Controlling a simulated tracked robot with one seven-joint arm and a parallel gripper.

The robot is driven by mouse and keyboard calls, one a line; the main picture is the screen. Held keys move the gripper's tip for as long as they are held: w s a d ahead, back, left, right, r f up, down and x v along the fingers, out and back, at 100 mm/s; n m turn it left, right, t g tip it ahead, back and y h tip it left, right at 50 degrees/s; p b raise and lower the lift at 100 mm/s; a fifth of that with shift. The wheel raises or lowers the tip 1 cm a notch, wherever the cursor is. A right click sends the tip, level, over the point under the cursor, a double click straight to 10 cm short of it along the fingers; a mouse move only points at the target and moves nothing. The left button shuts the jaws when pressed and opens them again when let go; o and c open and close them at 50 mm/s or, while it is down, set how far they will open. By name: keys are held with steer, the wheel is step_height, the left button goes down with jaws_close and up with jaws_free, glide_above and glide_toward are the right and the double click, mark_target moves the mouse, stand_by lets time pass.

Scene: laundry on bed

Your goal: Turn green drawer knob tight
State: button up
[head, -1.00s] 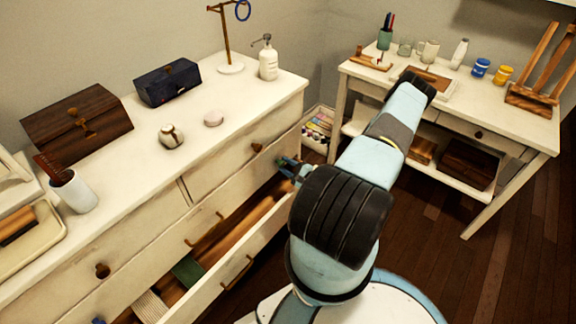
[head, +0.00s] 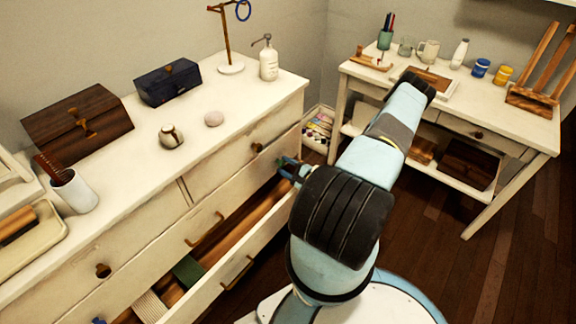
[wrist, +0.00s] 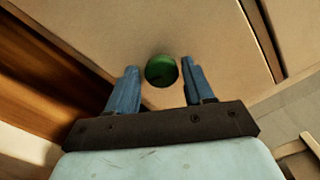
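The round green knob (wrist: 161,70) sits on the pale drawer front in the wrist view, with dark marks on its face. My gripper (wrist: 160,67) is open, with one blue finger on each side of the knob. A narrow gap shows on each side, wider on the left; I cannot tell how deep the fingertips reach along the knob. In the head view my gripper (head: 288,168) is at the right end of the white dresser (head: 235,160), by its drawer fronts. The knob is not clear there, being small and mostly behind the fingers.
A lower drawer (head: 232,275) is pulled out below and left of my gripper, with a green item (head: 187,270) inside. A bin of colourful things (head: 318,128) stands on the floor beyond the dresser. A white desk (head: 500,118) stands at the right.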

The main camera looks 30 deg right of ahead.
steer(key=shift+o, duration=1)
steer(key=shift+d, duration=0.1)
steer(key=shift+s, duration=0.1)
steer(key=v, duration=1.3)
steer(key=shift+s, duration=0.25)
steer(key=shift+d, duration=0.15)
steer(key=w+a+n, duration=0.1)
steer(key=w, duration=0.3)
steer(key=w+a, duration=0.2)
steer(key=w, duration=0.2)
steer(key=w+a+n, duration=0.1)
steer(key=w, duration=0.3)
steer(key=shift+w+a+n, duration=0.3)
steer(key=shift+w+a, duration=0.05)
steer(key=shift+a, duration=0.05)
steer(key=shift+c, duration=0.2)
